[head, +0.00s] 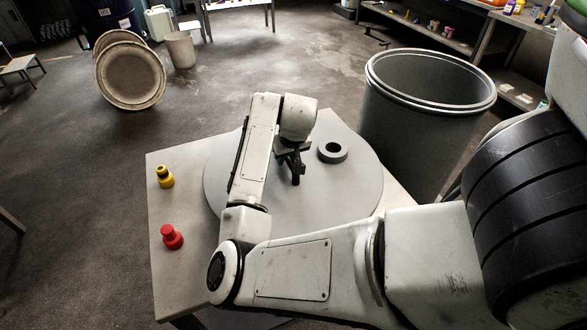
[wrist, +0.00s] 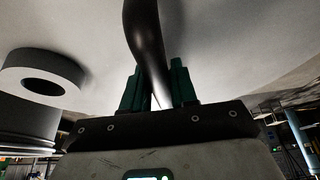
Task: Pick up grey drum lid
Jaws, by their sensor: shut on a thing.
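The grey drum lid (head: 350,188) is a large flat disc over the pale table, with a thick grey ring on its right half. In the wrist view the lid (wrist: 225,45) fills the upper part. My gripper (head: 295,170) is over the middle of the lid. In the wrist view its green-padded fingers (wrist: 157,90) are shut on a dark curved handle (wrist: 146,35) at the lid. The handle is mostly hidden in the head view. I cannot tell whether the lid touches the table.
The table (head: 185,278) carries a yellow-topped knob (head: 164,177) and a red one (head: 172,238) at its left. The ring (head: 332,152) also shows in the wrist view (wrist: 45,80). An open grey drum (head: 415,125) stands close behind right. Open floor lies left.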

